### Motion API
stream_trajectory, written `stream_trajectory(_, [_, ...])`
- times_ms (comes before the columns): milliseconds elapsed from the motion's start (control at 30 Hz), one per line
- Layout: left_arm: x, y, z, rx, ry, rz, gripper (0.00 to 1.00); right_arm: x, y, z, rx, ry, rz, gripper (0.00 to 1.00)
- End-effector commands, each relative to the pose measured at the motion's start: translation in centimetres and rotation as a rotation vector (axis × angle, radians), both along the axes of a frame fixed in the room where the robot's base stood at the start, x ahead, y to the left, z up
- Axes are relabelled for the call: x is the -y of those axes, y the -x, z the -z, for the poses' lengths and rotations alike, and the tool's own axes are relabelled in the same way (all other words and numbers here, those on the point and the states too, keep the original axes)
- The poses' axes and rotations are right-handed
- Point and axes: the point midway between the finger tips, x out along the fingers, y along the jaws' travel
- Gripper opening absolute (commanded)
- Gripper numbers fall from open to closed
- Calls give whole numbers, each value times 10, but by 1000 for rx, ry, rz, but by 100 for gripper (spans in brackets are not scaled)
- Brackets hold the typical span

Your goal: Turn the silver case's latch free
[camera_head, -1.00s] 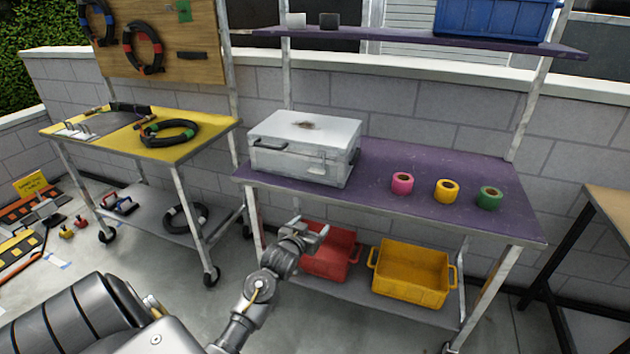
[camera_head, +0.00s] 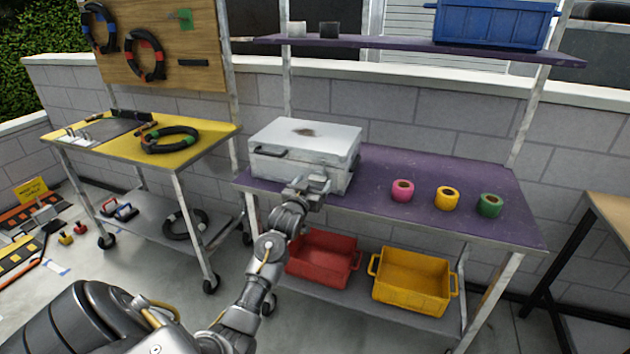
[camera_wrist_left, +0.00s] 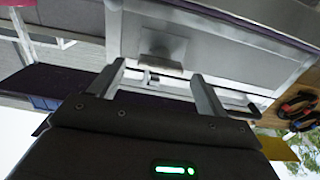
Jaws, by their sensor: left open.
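The silver case (camera_head: 303,139) stands shut on the left part of the purple table (camera_head: 425,212), with a dark stain on its lid. A dark handle shows on its front at the left. My left gripper (camera_head: 313,184) is at the right part of the case's front and hides the latch there in the head view. In the left wrist view, the open fingers (camera_wrist_left: 158,82) stand on either side of the latch (camera_wrist_left: 162,54), a pale plate on the case's front (camera_wrist_left: 225,58). I cannot tell whether they touch it. My right gripper is not in view.
Pink (camera_head: 402,190), yellow (camera_head: 447,197) and green (camera_head: 490,205) tape rolls stand on the table to the right. Red (camera_head: 325,262) and yellow (camera_head: 415,282) bins sit on the shelf below. A purple shelf (camera_head: 400,42) runs above.

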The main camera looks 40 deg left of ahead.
Motion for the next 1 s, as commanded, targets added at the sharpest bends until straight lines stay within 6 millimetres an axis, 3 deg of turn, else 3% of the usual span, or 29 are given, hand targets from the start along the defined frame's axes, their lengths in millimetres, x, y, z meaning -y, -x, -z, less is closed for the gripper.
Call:
stream_trajectory(200, [-6, -18, 0, -1, -1, 0, 76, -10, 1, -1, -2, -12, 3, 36])
stream_trajectory(533, [-7, -20, 0, -1, -1, 0, 75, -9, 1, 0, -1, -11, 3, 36])
stream_trajectory(867, [-7, -20, 1, -1, 0, 0, 32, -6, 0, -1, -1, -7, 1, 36])
stream_trajectory(1000, [-7, -20, 0, -3, -4, 0, 32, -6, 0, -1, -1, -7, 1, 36])
